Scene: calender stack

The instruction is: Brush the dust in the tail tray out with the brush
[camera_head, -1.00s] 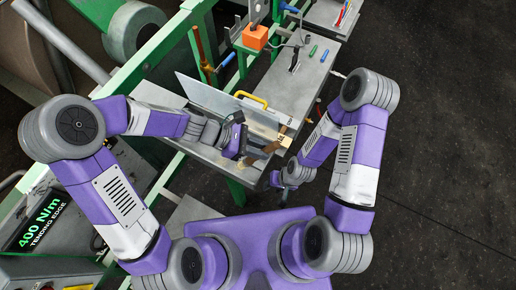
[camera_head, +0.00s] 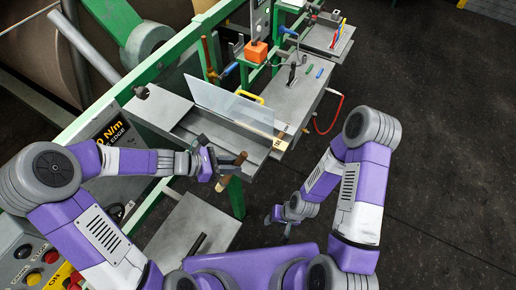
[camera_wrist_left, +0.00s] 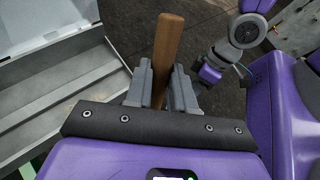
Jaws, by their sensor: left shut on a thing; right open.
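My left gripper (camera_head: 226,172) is shut on the brush, whose brown wooden handle (camera_head: 239,160) stands out of the jaws. In the left wrist view the handle (camera_wrist_left: 169,42) rises between the two fingers (camera_wrist_left: 162,90); the brush's working end is hidden there. My right gripper (camera_head: 282,219) is open and empty, low over the floor.
A grey bench top (camera_head: 297,98) with small tools extends to the upper right. A lower grey platform (camera_head: 190,225) is below the left gripper. Dark floor lies open at right.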

